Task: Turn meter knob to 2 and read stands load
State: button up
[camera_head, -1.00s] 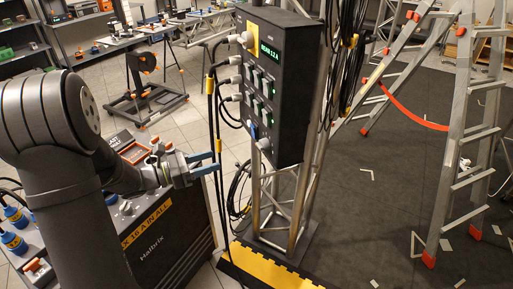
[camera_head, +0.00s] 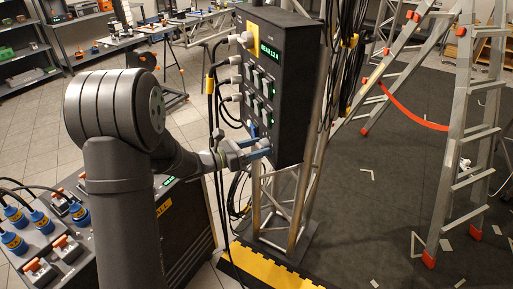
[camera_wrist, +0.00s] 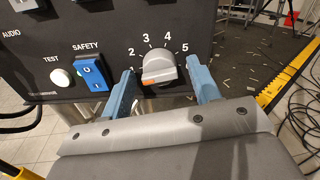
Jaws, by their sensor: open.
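The grey meter knob (camera_wrist: 160,66) sits on the black panel under a white number scale, in the wrist view. Its orange mark is on its lower left, close to the 1. My gripper (camera_wrist: 161,70) is open, with one blue finger on each side of the knob; I cannot tell whether they touch it. In the head view my gripper (camera_head: 265,146) is at the lower front of the black box (camera_head: 287,128) on the truss, and the knob cannot be made out there. The box's green display (camera_head: 269,52) is lit, its text too small to read surely.
A blue safety switch (camera_wrist: 90,72) and a white test button (camera_wrist: 61,78) are left of the knob. Cables hang down the box's left side (camera_head: 212,110). The truss (camera_head: 290,205) stands beneath it, and a ladder (camera_head: 465,130) stands at the right.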

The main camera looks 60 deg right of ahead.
jog(key=c, duration=1)
jog(key=shift+m, duration=3.8)
jog(key=shift+w, duration=0.1)
jog(key=o, duration=1)
